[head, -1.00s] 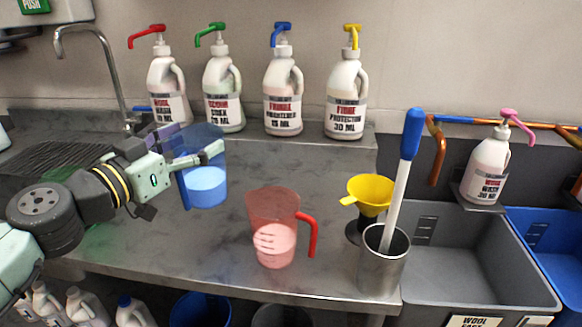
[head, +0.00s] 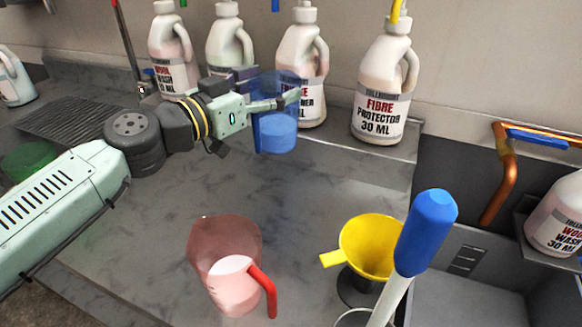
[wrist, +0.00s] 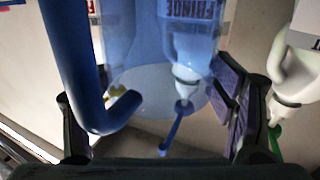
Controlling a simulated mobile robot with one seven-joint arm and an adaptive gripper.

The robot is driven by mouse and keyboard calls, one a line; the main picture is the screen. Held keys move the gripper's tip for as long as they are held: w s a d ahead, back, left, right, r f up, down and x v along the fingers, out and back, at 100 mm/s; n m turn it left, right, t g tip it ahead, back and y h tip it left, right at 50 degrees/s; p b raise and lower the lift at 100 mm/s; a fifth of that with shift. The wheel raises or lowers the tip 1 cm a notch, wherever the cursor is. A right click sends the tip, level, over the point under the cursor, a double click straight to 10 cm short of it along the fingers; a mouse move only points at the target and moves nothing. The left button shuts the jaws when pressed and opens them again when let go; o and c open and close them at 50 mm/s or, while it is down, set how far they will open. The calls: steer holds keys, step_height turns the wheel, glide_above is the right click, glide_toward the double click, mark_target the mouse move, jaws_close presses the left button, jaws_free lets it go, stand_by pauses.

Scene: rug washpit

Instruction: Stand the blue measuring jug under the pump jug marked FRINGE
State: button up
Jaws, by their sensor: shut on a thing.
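The blue measuring jug (head: 277,136) is see-through and holds blue liquid. My gripper (head: 268,104) is shut on it and holds it upright, apparently above the counter. It overlaps the lower part of the pump jug marked FRINGE (head: 309,75), a white jug with a blue pump whose top is cut off in the head view. In the wrist view the measuring jug's dark blue handle (wrist: 72,65) is at the left between my fingers. The FRINGE jug (wrist: 192,45) shows upside down through the clear wall, with its blue pump nozzle (wrist: 177,130). Whether they touch is unclear.
Other pump jugs stand in the row: WOOL (head: 172,55), one with a green pump (head: 230,45), and FIBRE PROTECTOR (head: 383,90) at the right. A red measuring jug (head: 215,250) and yellow funnel (head: 368,248) stand in front. The middle counter (head: 150,200) is clear.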

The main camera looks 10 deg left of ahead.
mark_target(271, 136)
step_height(271, 136, down, 10)
steer(key=shift+r+p, duration=0.1)
steer(key=shift+p, duration=0.9)
steer(key=o, duration=1.9)
